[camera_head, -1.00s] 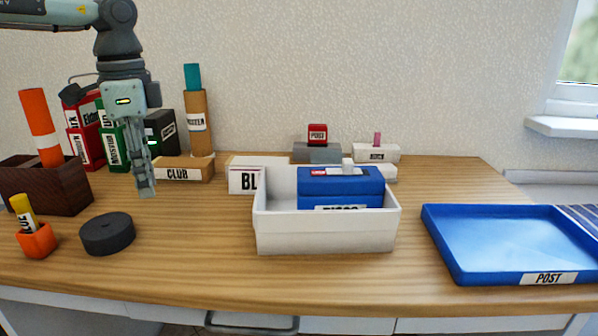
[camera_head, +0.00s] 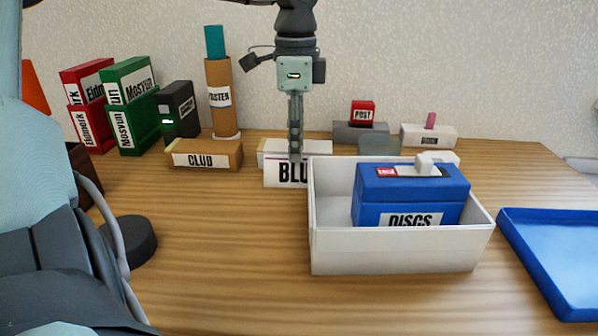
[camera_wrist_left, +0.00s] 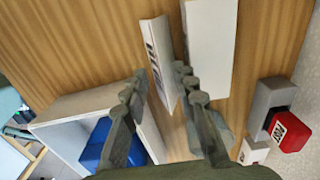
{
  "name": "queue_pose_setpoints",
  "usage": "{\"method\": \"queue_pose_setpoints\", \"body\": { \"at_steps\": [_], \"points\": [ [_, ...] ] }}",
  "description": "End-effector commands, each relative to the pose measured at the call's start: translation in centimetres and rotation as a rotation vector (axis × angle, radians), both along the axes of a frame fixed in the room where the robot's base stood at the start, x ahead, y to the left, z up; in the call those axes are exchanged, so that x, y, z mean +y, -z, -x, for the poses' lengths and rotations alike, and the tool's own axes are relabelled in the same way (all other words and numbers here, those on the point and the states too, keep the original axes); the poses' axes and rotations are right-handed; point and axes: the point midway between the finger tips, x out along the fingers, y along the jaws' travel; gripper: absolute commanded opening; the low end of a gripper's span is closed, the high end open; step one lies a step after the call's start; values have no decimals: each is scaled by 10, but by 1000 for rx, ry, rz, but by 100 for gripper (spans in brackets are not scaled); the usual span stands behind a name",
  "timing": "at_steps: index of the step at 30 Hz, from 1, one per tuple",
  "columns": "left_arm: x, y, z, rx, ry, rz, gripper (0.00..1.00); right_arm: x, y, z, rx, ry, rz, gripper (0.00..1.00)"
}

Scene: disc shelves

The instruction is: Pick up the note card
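The note card is most likely the white card lettered "BLU" (camera_head: 285,174), standing on the wood table in front of a white box (camera_head: 318,147). In the left wrist view the card (camera_wrist_left: 157,60) is a thin, tilted panel beside the white box (camera_wrist_left: 208,40). My left gripper (camera_head: 295,157) points down over the card and overlaps its top in the head view. In the left wrist view my left gripper (camera_wrist_left: 160,80) is open, its fingers apart with the card's near part between them. I cannot tell whether they touch it. My right gripper is not in view.
A white bin (camera_head: 400,252) holding a blue "DISCS" box (camera_head: 412,195) stands close on the right. A brown "CLUB" box (camera_head: 205,155) is to the left. A red "POST" stamp (camera_head: 363,112) is behind. A blue tray (camera_head: 560,260) lies far right. The front middle of the table is clear.

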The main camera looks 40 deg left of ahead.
Motion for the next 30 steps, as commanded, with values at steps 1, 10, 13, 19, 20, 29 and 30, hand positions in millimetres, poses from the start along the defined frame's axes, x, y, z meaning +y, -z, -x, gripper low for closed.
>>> {"method": "queue_pose_setpoints", "body": {
  "at_steps": [1, 10, 13, 19, 20, 29, 30],
  "points": [
    [-2, 8, -1, 6, 1, 4, 28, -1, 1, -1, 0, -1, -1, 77],
    [-3, 38, -3, 1, -1, 1, 28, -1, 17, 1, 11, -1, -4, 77],
    [-3, 38, -3, -1, -1, 1, 28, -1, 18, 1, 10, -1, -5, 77],
    [-3, 38, -3, 0, -1, 0, 14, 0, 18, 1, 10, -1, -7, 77],
    [-3, 38, -3, 0, -1, 0, 10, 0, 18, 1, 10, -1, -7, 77],
    [-3, 38, -3, 0, -1, 0, 10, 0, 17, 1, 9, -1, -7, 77],
    [-3, 38, -3, 0, -1, 0, 10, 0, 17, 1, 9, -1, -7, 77]
  ]
}}
